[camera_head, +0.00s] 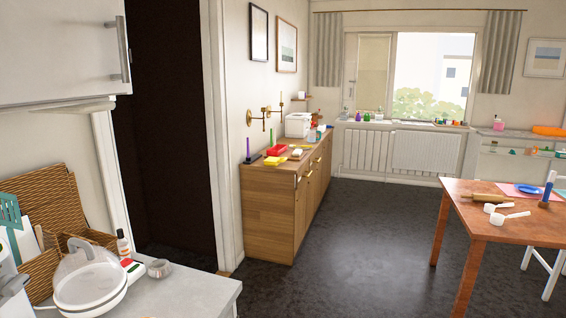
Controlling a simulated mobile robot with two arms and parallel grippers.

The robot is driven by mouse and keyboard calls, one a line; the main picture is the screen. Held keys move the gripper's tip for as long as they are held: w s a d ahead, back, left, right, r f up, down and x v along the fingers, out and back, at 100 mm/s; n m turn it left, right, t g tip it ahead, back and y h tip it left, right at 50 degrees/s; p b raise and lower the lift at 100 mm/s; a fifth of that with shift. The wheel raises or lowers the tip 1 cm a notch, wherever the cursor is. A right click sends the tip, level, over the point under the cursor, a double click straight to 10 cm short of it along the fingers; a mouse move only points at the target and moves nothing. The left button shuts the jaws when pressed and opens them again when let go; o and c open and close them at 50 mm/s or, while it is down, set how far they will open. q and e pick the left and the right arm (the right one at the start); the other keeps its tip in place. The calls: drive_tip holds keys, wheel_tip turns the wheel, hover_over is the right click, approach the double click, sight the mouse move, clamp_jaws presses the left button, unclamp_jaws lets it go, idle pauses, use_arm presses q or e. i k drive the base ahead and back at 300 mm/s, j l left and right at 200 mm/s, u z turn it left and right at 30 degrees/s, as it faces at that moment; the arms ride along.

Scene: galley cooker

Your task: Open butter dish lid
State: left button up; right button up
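A round white dish with a clear domed lid (88,275) stands on the light counter at the bottom left. It looks like the butter dish. Neither of my grippers can be made out in this view.
Beside the dish are a wicker basket (45,205), a bottle (124,245), a small metal bowl (159,268) and a red-and-green item. A wall cupboard (60,50) hangs above. A wooden sideboard (270,215) and table (490,225) stand farther off. Dark floor between is clear.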

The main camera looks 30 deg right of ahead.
sight(276, 160)
drive_tip(key=i+l+z, duration=0.95)
drive_tip(key=i, duration=0.2)
drive_tip(key=i+l+z, duration=0.35)
drive_tip(key=i, duration=0.2)
drive_tip(key=i+z, duration=0.35)
drive_tip(key=i, duration=0.2)
drive_tip(key=i+u, duration=0.2)
drive_tip(key=i, duration=0.35)
drive_tip(key=i+l+u, duration=0.2)
drive_tip(key=i, duration=0.35)
drive_tip(key=i+l+u, duration=0.2)
drive_tip(key=i, duration=0.3)
